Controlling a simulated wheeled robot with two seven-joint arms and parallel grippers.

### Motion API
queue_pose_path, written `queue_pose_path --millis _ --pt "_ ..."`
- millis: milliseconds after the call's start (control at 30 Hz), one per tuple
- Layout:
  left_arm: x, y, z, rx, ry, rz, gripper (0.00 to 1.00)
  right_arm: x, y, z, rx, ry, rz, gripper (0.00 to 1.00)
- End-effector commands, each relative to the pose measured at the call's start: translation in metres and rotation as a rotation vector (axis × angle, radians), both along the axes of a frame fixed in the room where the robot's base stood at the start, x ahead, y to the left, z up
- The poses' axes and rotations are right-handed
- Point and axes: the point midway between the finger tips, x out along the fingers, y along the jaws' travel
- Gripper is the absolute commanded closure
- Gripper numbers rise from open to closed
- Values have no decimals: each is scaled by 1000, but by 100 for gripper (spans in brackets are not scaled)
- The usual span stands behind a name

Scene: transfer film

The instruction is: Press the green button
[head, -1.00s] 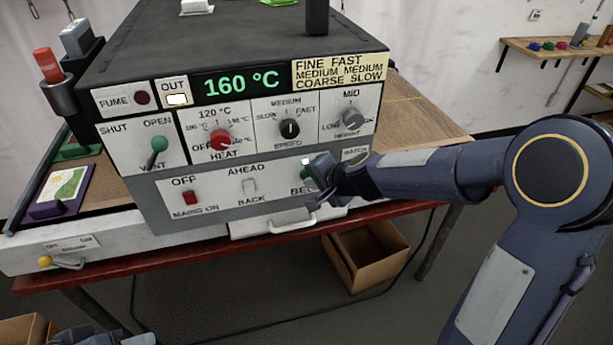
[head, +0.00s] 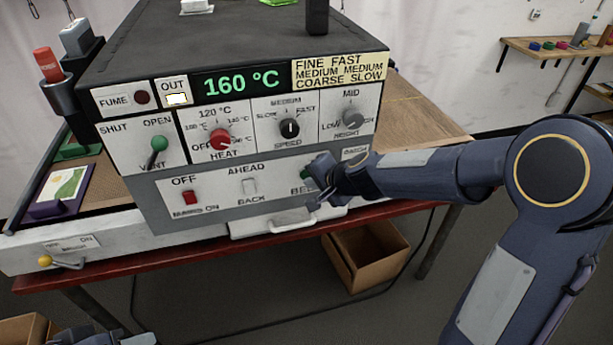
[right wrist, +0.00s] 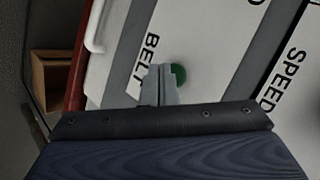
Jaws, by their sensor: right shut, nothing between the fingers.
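The green button (head: 305,174) is on the lower front panel of the grey machine, above the BELT label. In the head view my right gripper (head: 314,180) covers much of it. In the right wrist view the green button (right wrist: 179,74) shows just beside the tips of my right gripper (right wrist: 160,72), which is shut and empty. The fingertips are very close to the button; I cannot tell whether they touch it.
The panel also has a red mains switch (head: 190,198), an AHEAD/BACK switch (head: 249,186), a red heat knob (head: 220,139) and a black speed knob (head: 289,128). A white handle (head: 290,222) sits below. A cardboard box (head: 367,258) stands under the table.

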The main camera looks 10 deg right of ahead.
Motion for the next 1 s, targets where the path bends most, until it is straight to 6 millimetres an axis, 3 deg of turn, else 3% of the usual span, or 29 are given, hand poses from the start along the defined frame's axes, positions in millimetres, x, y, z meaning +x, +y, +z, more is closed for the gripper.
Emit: queue_pose_path --millis 233,700,1000 --pt "0 0 -2 0 0 0 64 -6 0 0 0 -1 -1 100" --pt "0 0 -7 0 0 0 64 -53 -2 1 0 -2 1 100" --pt "0 0 -7 0 0 0 64 -60 -2 0 0 -1 1 100"
